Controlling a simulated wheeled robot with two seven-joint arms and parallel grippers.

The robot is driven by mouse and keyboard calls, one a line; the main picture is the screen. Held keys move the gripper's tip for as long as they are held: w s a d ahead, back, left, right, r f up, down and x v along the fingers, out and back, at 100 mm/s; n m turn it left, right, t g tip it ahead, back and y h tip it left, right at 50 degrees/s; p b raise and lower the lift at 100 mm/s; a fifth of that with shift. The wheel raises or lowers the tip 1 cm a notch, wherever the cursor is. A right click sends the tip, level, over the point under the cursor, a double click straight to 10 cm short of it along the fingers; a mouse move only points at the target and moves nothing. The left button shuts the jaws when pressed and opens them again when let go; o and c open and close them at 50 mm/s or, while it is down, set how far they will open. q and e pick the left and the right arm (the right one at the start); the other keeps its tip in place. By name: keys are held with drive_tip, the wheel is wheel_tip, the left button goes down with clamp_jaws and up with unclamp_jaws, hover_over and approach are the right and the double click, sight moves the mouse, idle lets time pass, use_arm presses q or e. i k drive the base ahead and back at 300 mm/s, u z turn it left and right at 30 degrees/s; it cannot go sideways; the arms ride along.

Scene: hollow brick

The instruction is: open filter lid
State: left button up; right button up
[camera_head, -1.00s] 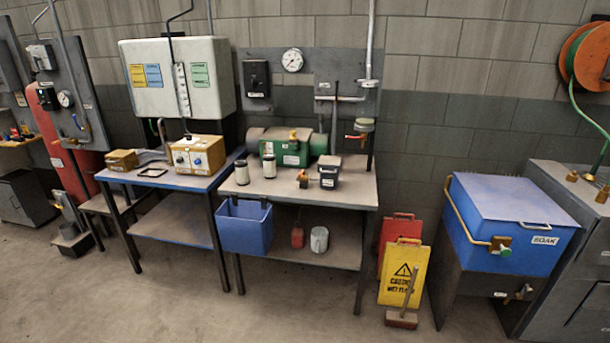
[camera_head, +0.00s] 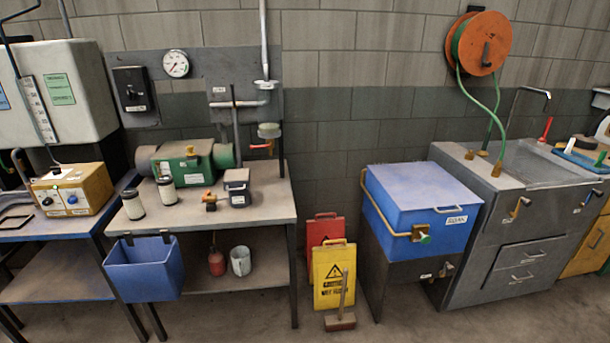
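No part marked as a filter lid can be read at this size. On the workbench (camera_head: 270,203) stand two white cylinders with dark ends that look like filter cartridges, one on the left (camera_head: 133,206) and one on the right (camera_head: 166,190). A small dark grey box with a lid-like top (camera_head: 237,186) stands to their right, and its top looks shut. A brass and orange fitting (camera_head: 210,200) is beside it. A green machine (camera_head: 182,165) is behind them. Neither of my grippers is in view.
A blue bin (camera_head: 145,268) hangs at the bench front. A yellow wet-floor sign (camera_head: 334,275) and a brush (camera_head: 341,315) stand right of the bench. A closed blue soak tank (camera_head: 418,205) and a grey sink unit (camera_head: 500,215) are farther right. The floor in front is partly clear.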

sight(239, 178)
drive_tip(key=z, duration=0.45)
drive_tip(key=i, duration=0.75)
drive_tip(key=u, duration=0.45)
drive_tip(key=i, duration=0.9)
drive_tip(key=u, duration=0.95)
